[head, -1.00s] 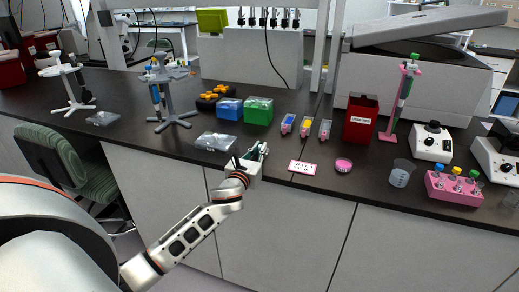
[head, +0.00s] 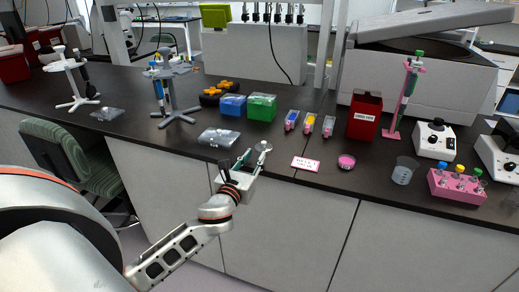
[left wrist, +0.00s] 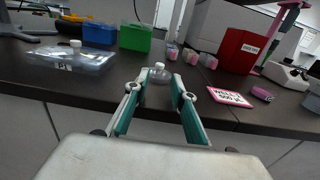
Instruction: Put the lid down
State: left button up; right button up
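My left gripper (head: 241,161) is at the front edge of the bench. Its two green-lined fingers stand apart with nothing between them, as the left wrist view (left wrist: 157,92) shows. Just beyond the fingertips, a small clear rounded piece with a white top (left wrist: 159,73) stands on the bench. It also shows in the head view (head: 263,147). I cannot tell whether it is the lid alone or a capped vessel. A flat clear flask with a white cap (head: 219,138) lies to its left, also in the left wrist view (left wrist: 85,59). My right gripper is not in view.
A blue box (head: 232,105) and a green box (head: 262,107) stand behind. A pink-edged label card (head: 305,164) and a pink dish (head: 346,161) lie to the right. A red bin (head: 364,117) stands farther right. Bare bench lies between the clear piece and the card.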

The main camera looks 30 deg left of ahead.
pick_arm(q)
jog(key=v, duration=0.3)
jog(key=shift+s, duration=0.2)
jog(key=shift+s+d+f, duration=0.15)
jog(key=shift+s, duration=0.05)
jog(key=s+d+f+n+g+h, duration=0.1)
jog(key=s+d+f+n, duration=0.25)
jog(key=f, duration=0.25)
jog(key=s+d+f+n+g+h, duration=0.1)
jog(key=s+d+f+n+h, duration=0.1)
jog(key=f+n, duration=0.25)
jog(key=s+d+f+n+g+h, duration=0.1)
jog(key=s+d+f+n+g, duration=0.1)
jog(key=d+f+n, duration=0.3)
jog(key=s+d+f+n+g+h, duration=0.2)
jog(key=s+d+f+n+h, duration=0.1)
jog(key=s+d+f+n, duration=0.6)
jog(key=s+f+n, duration=0.4)
jog(key=s+n, duration=0.1)
jog(key=n, duration=0.2)
jog(key=shift+s+d+g, duration=0.25)
jog(key=shift+s+g, duration=0.05)
jog(key=shift+s, duration=0.1)
